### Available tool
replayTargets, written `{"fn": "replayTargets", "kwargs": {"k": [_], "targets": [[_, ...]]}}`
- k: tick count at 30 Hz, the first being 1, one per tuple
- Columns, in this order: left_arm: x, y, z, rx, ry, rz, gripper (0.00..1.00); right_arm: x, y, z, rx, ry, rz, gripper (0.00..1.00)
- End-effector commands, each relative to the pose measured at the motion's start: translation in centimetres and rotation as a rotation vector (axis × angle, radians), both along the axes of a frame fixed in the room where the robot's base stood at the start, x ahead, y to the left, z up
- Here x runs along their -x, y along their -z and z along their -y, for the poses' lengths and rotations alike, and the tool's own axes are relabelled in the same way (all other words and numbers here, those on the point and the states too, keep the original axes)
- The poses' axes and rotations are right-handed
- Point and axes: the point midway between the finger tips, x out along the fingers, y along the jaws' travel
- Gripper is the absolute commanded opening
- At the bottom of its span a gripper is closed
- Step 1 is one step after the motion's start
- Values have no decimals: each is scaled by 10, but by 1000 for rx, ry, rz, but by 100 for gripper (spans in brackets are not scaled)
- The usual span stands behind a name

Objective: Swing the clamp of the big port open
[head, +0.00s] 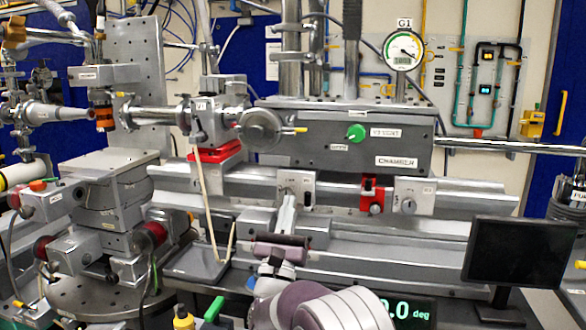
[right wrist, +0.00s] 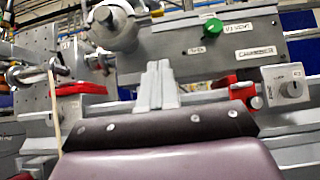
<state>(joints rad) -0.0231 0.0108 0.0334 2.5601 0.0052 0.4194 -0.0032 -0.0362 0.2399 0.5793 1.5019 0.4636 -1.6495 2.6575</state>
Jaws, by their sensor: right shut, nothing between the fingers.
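The big port (head: 260,130) is a round grey flange at the left end of the chamber (head: 345,145). A small lever with a yellow tip (head: 299,130), which looks like part of its clamp, sticks out to its right. The port also shows at the top of the right wrist view (right wrist: 112,22). I cannot tell whether the clamp is latched. My right gripper (head: 290,198) is shut and empty, pointing away from me, below the port and apart from it. Its closed fingers also show in the right wrist view (right wrist: 158,72). My left gripper is not in view.
A grey rail (head: 460,205) runs under the chamber, with a red clamp (head: 374,196) on it. A thin pale rod (head: 204,205) stands left of my right gripper. A dark monitor (head: 515,250) is at the front right. A gauge (head: 402,50) rises above the chamber.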

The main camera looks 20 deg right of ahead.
Motion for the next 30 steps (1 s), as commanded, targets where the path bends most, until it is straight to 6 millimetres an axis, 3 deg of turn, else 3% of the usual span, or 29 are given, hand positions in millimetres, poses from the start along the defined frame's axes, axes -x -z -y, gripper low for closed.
{"fn": "replayTargets", "kwargs": {"k": [5, 16, 22, 30], "targets": [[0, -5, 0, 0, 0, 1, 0, -11, -18, 10, -3, 0, 10, 0], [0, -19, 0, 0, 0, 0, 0, -56, -74, 44, -1, 0, 6, 0], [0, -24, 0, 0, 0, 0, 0, -55, -103, 42, -1, -2, 5, 0], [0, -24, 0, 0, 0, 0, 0, -55, -111, 42, -1, -1, 3, 0]]}}
